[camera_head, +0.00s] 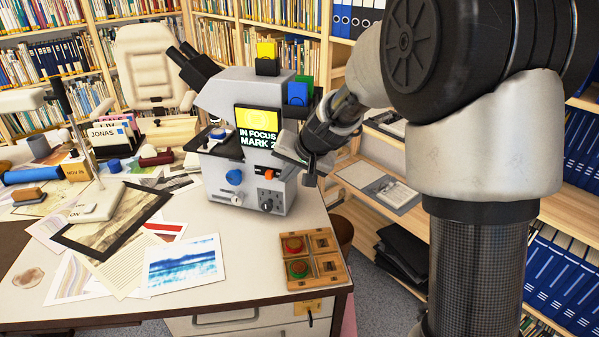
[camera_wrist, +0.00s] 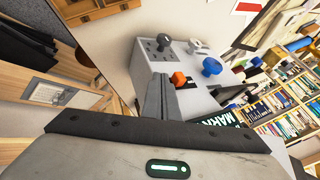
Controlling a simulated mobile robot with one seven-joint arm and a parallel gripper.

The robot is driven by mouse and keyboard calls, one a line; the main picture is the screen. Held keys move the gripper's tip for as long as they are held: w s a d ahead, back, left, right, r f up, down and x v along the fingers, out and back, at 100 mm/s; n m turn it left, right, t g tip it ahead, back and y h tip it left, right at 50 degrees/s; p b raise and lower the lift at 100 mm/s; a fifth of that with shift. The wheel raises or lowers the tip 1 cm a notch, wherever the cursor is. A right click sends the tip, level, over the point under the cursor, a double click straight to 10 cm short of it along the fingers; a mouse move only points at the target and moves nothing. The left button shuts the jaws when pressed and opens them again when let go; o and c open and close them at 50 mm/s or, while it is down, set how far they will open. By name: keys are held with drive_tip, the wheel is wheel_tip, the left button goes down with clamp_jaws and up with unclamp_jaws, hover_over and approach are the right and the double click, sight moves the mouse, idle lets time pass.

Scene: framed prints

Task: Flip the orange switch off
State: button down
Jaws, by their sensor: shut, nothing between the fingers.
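The orange switch (camera_head: 270,174) is a small knob on the front panel of the grey microscope (camera_head: 222,182). In the wrist view the orange switch (camera_wrist: 179,79) sits just right of my fingertips, on the panel beside a dark strip. My gripper (camera_head: 309,180) is at the right side of the microscope in the head view. In the wrist view my gripper (camera_wrist: 162,76) has its fingers shut together with nothing between them, pointing at the panel. I cannot tell whether they touch the switch.
A blue knob (camera_head: 234,177) and a black knob (camera_head: 267,205) share the panel. The microscope's screen (camera_head: 257,125) reads "IN FOCUS MARK 2". A wooden tray (camera_head: 325,242) lies at the desk's front right. Prints (camera_head: 184,264) cover the left. Wooden shelves (camera_head: 358,205) stand to the right.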

sight(270, 174)
drive_tip(key=shift+w+a, duration=0.35)
drive_tip(key=shift+a, duration=0.45)
drive_tip(key=shift+w+a+p, duration=0.2)
drive_tip(key=shift+a+p, duration=0.05)
drive_tip(key=shift+a, duration=0.25)
drive_tip(key=shift+w+a+p, duration=0.15)
drive_tip(key=shift+a+p, duration=0.05)
drive_tip(key=shift+a, duration=0.3)
